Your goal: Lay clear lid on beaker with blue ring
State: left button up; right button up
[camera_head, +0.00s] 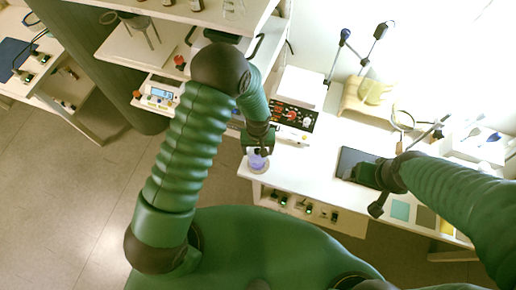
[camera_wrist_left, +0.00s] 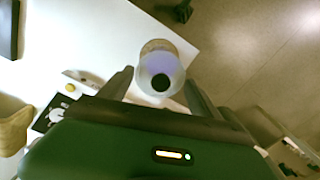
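The beaker (camera_head: 257,162) with a blue-violet tint stands near the left end of the white table, just below my left gripper (camera_head: 257,150). In the left wrist view the beaker (camera_wrist_left: 160,52) lies just past the tips of my left gripper (camera_wrist_left: 160,82), whose two fingers are spread apart. A round dark knob (camera_wrist_left: 160,82) shows at the middle of the pale round top, which looks like the clear lid. Whether the lid rests fully on the beaker is unclear. My right gripper (camera_head: 377,206) is at the table's front edge; its fingers are too dark to read.
The white table (camera_head: 300,175) is bare around the beaker. A dark flat panel (camera_head: 356,163) lies near my right arm. A device with red knobs (camera_head: 292,115) stands behind.

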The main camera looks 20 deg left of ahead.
pick_arm(q)
jog(key=o, duration=0.4)
jog(key=shift+a, duration=0.2)
notch_tip(320, 180, up, 17)
jog(key=shift+f+b, duration=0.15)
jog(key=shift+b, duration=0.6)
jog(key=shift+a, duration=0.1)
jog(key=shift+s+a+r+m+t+b, duration=0.3)
jog(key=shift+s+a+m+t, duration=0.2)
jog(key=shift+s+a, duration=0.8)
jog(key=shift+s+a+r+m+t+b, duration=0.15)
jog(key=shift+s+a+m+t+b, duration=0.4)
jog(key=shift+s, duration=1.2)
jog(key=shift+s+a+r+m+t+b, duration=0.2)
jog(key=shift+s+a+m, duration=0.45)
jog(key=shift+s+a, duration=0.8)
